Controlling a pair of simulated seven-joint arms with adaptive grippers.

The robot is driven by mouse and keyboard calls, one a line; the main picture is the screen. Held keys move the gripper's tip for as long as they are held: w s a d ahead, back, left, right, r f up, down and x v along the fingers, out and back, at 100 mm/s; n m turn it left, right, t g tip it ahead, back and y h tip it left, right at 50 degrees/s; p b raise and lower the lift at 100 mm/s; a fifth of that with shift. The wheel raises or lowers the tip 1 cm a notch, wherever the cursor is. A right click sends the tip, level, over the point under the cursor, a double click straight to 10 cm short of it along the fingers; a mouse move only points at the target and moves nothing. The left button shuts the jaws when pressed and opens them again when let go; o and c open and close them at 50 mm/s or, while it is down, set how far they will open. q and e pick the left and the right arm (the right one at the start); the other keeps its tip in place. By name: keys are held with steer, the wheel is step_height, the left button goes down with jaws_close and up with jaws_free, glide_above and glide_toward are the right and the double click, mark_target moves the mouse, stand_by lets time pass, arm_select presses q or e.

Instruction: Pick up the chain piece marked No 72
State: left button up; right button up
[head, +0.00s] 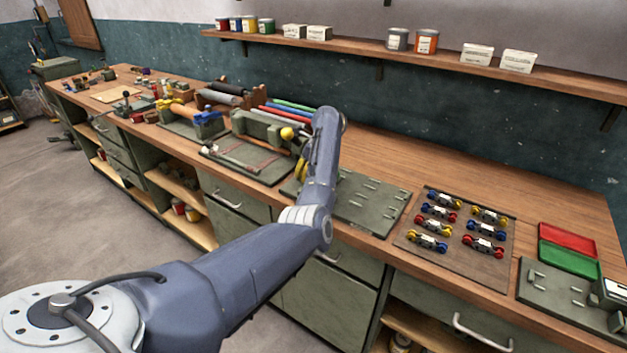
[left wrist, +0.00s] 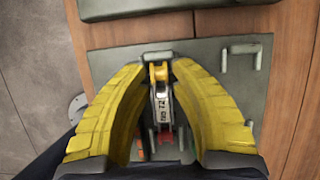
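The chain piece marked No 72 (left wrist: 161,104) shows in the left wrist view, a narrow grey link with a yellow roller at its upper end and red at its lower end. The yellow fingers of my left gripper (left wrist: 160,74) stand close on both sides of it, with their tips closed in at the yellow-roller end. A grey-green plate with pegs (left wrist: 112,50) lies beneath; I cannot tell whether the piece touches it. In the head view my left gripper (head: 301,168) is mostly hidden behind my forearm, near the left end of the pegged plate (head: 372,212). My right gripper is out of view.
Red (head: 567,240) and green (head: 568,259) trays lie to the right. Coloured rods (head: 290,113) lie behind my left arm. A shelf (head: 450,64) runs above.

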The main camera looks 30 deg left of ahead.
arm_select(q)
jaws_close()
steer(key=shift+r, duration=0.1)
